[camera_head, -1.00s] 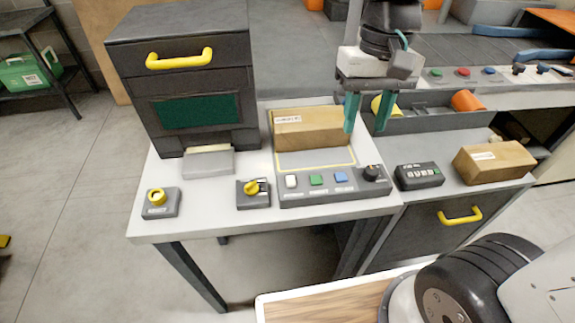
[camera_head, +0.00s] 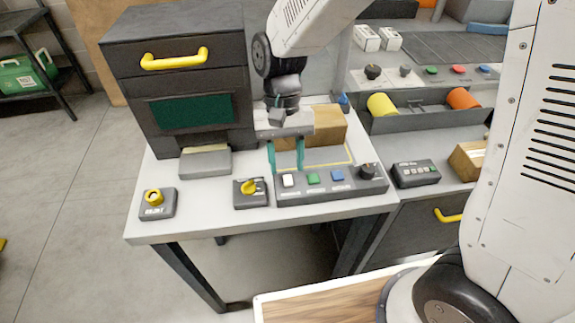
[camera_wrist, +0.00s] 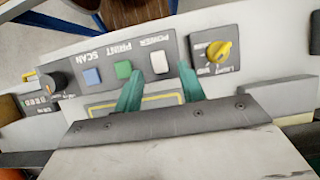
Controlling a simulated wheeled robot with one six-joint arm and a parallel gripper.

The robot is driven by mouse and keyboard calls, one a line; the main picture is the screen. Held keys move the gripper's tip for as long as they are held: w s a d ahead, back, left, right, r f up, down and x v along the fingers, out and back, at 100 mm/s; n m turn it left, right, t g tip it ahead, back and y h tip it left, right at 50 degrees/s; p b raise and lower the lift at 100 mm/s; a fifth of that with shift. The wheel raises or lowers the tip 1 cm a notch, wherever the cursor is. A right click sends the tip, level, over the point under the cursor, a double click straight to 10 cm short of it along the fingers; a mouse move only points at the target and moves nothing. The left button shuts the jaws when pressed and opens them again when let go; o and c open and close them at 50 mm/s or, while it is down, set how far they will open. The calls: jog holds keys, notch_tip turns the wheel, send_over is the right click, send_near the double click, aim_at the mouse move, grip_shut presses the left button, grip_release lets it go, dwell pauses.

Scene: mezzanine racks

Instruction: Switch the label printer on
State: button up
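The control panel (camera_head: 330,196) lies along the front of the table. It has a white button (camera_head: 288,180), a green button (camera_head: 313,178), a blue button (camera_head: 337,175) and a black knob (camera_head: 367,170). In the wrist view the white button (camera_wrist: 160,63) is labelled POWER, the green button (camera_wrist: 123,69) PRINT and the blue one (camera_wrist: 92,76) SCAN. My gripper (camera_head: 286,170) is open and empty, pointing down above the panel's left end. In the wrist view its teal fingertips (camera_wrist: 160,74) frame the white button from either side. I cannot tell their exact height above it.
A dark cabinet (camera_head: 180,80) with a yellow handle and green window stands behind left. A cardboard box (camera_head: 328,125) stands behind the panel.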

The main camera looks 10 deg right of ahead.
jog(key=shift+x, duration=0.9)
grip_shut()
jog(key=shift+s+r+t, duration=0.15)
jog(key=shift+s+t, duration=0.15)
jog(key=shift+t, duration=0.7)
grip_release()
jog(key=v, duration=0.7)
jog(key=shift+r, duration=0.35)
